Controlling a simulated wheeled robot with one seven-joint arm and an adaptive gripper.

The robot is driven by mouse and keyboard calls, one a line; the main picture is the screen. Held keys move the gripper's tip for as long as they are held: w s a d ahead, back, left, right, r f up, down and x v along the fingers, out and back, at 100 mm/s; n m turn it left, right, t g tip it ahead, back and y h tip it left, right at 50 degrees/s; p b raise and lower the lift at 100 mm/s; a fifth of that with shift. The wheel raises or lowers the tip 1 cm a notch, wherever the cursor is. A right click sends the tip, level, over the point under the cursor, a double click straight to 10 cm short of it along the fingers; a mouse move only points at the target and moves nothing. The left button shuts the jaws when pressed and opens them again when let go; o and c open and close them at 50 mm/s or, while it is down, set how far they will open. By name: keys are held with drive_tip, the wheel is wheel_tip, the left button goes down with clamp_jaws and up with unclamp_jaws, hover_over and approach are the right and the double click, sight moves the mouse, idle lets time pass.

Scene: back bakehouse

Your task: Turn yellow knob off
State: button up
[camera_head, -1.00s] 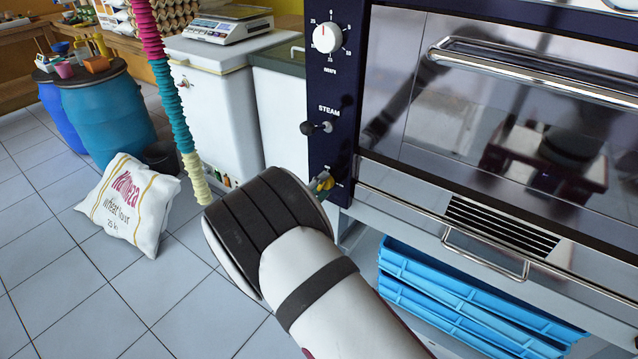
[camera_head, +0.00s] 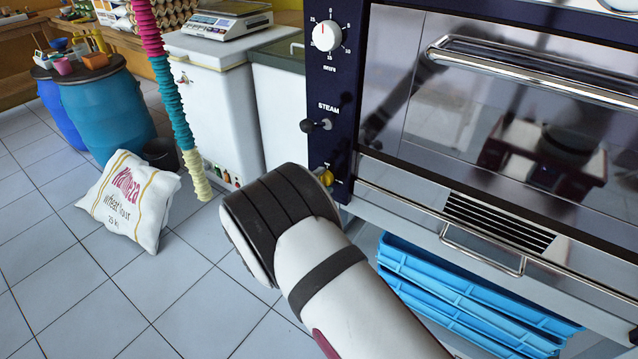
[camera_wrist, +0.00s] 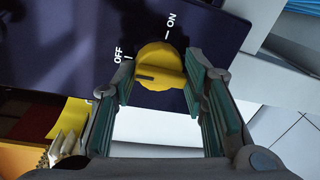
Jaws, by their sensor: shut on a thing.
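The yellow knob (camera_head: 326,178) sits low on the dark oven panel (camera_head: 333,85), below the STEAM control, partly behind my arm in the head view. In the wrist view the yellow knob (camera_wrist: 160,65) lies between the fingers of my gripper (camera_wrist: 161,79). The gripper is shut on it, one finger at each side. The dark mark on the knob points left, on the side of the OFF label (camera_wrist: 118,55). The ON label (camera_wrist: 172,20) is at upper right. The fingers are hidden behind my wrist in the head view.
The black STEAM knob (camera_head: 315,125) and white dial (camera_head: 326,36) are above. The oven door handle (camera_head: 530,75) is to the right. Blue crates (camera_head: 470,300) are under the oven. A flour sack (camera_head: 130,200) lies on the floor at left; the tiles before it are clear.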

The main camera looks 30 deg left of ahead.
drive_tip(key=shift+w+r, duration=0.1)
drive_tip(key=shift+r, duration=0.1)
drive_tip(key=o, duration=1.1)
drive_tip(key=shift+f, duration=0.1)
drive_tip(key=s, duration=0.8)
drive_tip(key=s+a+r, duration=0.1)
drive_tip(key=s, duration=0.3)
drive_tip(key=shift+r, duration=0.1)
